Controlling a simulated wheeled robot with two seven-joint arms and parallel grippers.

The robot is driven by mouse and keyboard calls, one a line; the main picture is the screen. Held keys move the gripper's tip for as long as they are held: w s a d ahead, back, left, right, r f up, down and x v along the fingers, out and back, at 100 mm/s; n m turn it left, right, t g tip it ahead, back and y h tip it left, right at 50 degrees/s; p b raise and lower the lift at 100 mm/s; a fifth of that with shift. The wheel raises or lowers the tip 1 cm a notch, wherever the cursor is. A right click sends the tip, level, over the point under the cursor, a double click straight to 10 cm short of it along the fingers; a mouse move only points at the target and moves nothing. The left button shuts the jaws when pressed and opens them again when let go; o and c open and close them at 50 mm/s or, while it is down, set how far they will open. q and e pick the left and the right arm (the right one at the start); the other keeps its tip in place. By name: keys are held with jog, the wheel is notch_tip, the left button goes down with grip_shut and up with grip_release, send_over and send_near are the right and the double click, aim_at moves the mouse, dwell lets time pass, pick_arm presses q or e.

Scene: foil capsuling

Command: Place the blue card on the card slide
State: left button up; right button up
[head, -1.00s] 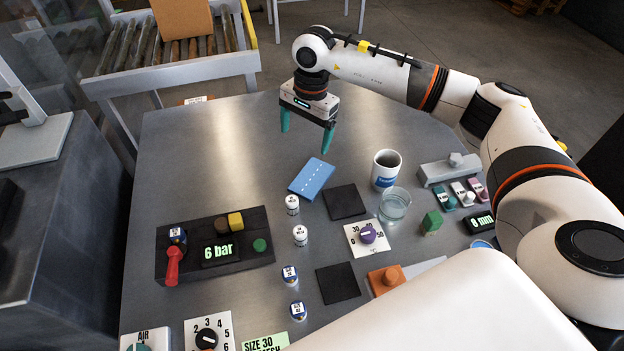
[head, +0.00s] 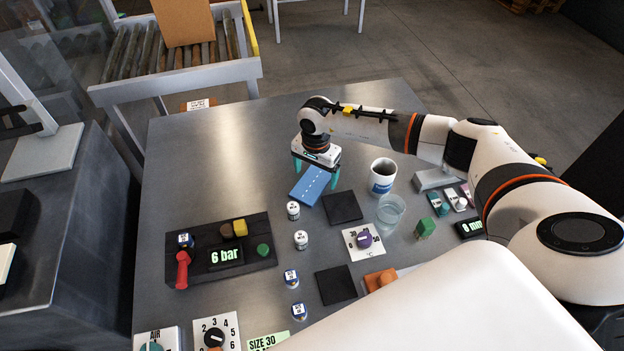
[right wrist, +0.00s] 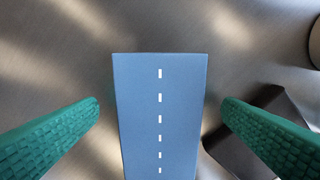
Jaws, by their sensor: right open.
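The blue card (head: 310,188) with a white dashed line lies flat on the metal table in the head view. It fills the middle of the right wrist view (right wrist: 160,120). My right gripper (head: 316,174) is open above the card's far end, its green fingers on either side of the card with gaps between; in the right wrist view (right wrist: 160,112) neither finger touches it. I cannot tell for sure which thing is the card slide; an orange block with a knob (head: 380,279) sits on a light plate, partly hidden by my body. My left gripper is not in view.
A dark square pad (head: 342,208) lies close to the card's near right side. A white mug (head: 381,178), a glass (head: 390,212) and a dial plate (head: 363,241) stand to the right. The table's far left is clear.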

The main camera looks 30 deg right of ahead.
jog(key=shift+f, duration=0.4)
jog(key=shift+c, duration=0.6)
jog(key=shift+r, duration=0.1)
jog(key=c, duration=1)
